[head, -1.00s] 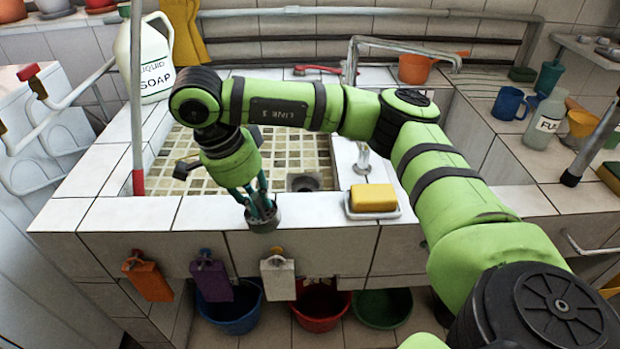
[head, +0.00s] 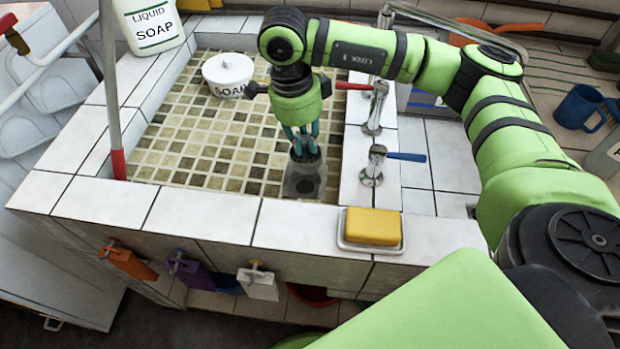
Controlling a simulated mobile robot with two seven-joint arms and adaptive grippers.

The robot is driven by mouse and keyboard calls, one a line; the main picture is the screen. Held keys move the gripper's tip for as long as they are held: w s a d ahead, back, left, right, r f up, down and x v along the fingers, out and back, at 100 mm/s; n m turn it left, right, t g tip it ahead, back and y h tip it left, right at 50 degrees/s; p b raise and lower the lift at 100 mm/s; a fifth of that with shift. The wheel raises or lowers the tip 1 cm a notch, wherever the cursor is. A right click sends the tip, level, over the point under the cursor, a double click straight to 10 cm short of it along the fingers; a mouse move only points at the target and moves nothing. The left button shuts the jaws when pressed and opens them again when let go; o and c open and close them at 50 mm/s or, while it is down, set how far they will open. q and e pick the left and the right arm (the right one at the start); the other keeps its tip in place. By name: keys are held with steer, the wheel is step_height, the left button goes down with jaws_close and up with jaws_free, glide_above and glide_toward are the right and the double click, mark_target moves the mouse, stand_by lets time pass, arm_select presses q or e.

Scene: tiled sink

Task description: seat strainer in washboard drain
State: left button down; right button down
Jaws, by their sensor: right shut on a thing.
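My right gripper (head: 301,140) points down over the tiled basin. It is shut on the strainer (head: 306,154), a dark grey cup-shaped piece. The strainer hangs close to the square drain (head: 303,186) in the basin floor, near the front right corner. It overlaps the drain's back edge in the picture, and I cannot tell how high above it is. A ridged surface (head: 572,78) lies to the right, partly behind my right arm, and may be the washboard. My left gripper is not in view.
A white soap pot (head: 228,74) stands in the basin at the back. A yellow sponge on a dish (head: 370,229) sits on the front rim. Taps with red and blue handles (head: 372,165) stand on the divider right of the drain. A pole (head: 113,100) rises at left.

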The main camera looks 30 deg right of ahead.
mark_target(303, 145)
steer(key=shift+s+a+r, duration=0.1)
steer(key=shift+a+r, duration=0.05)
steer(key=shift+a, duration=0.05)
step_height(303, 145, down, 4)
steer(key=shift+d+f+p, duration=0.1)
steer(key=shift+d+p, duration=0.05)
steer(key=shift+p, duration=0.15)
steer(key=shift+f, duration=2.8)
steer(key=c, duration=1.6)
jaws_free()
steer(key=shift+f, duration=0.1)
steer(key=o, duration=0.4)
steer(key=shift+p, duration=0.3)
